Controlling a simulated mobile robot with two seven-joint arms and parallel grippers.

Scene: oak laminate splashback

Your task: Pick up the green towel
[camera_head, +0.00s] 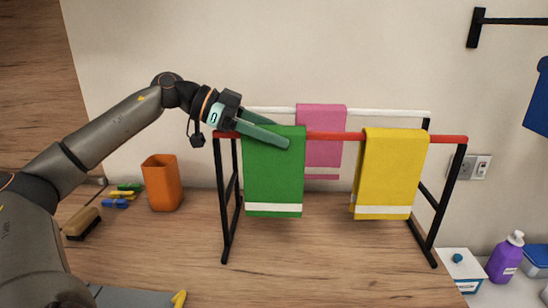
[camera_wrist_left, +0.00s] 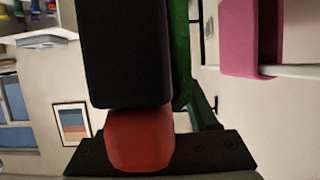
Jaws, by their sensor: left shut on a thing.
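The green towel (camera_head: 272,180) with a white stripe near its hem hangs over the left part of the red front rail (camera_head: 335,136) of a black-framed rack. My left gripper (camera_head: 284,142) reaches in from the left at the rail, its fingers at the towel's top edge. It is shut on the green towel, which still drapes down in front of the rail. In the left wrist view only a narrow green strip of the towel (camera_wrist_left: 181,50) shows; a large dark block hides most of the rest. My right gripper is not in view.
A yellow towel (camera_head: 388,175) hangs on the front rail at the right. A pink towel (camera_head: 321,130) hangs on the white rear rail. An orange cup (camera_head: 161,183) and a brush (camera_head: 81,223) stand left of the rack. A purple bottle (camera_head: 505,258) is at the right.

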